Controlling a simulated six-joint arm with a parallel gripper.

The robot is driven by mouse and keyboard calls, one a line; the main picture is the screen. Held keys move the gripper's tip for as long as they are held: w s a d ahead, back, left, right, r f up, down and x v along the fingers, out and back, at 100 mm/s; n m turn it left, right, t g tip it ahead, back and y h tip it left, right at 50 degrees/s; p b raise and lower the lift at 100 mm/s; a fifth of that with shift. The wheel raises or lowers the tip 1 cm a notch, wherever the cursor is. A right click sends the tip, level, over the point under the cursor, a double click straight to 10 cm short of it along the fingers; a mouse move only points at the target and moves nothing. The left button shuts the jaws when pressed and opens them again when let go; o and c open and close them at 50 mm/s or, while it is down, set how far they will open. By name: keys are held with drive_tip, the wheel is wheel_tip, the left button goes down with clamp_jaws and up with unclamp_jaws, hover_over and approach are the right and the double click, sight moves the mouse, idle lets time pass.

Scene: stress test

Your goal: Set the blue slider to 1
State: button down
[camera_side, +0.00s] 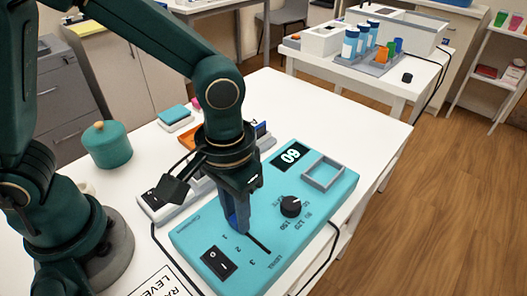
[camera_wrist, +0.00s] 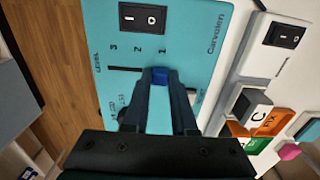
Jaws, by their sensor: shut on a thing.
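The turquoise device (camera_side: 200,240) lies on the white table and also fills the upper part of the wrist view (camera_wrist: 190,25). Its level slot (camera_wrist: 124,69) has the marks 3, 2 and 1 beside it. The blue slider knob (camera_wrist: 160,76) is at the slot's end, in line with the mark 1. My gripper (camera_wrist: 160,84) is shut on the blue knob, one finger on each side. In the side view my gripper (camera_side: 238,225) comes down on the device at the slot's upper-left end, and its fingers mostly hide the knob.
A teal lidded pot (camera_side: 107,146) stands at the left. Black cables run beside the device.

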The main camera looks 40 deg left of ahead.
sight(234, 216)
drive_tip(key=shift+a, duration=0.25)
drive_tip(key=c, duration=0.7)
unclamp_jaws()
drive_tip(key=shift+r, duration=2.55)
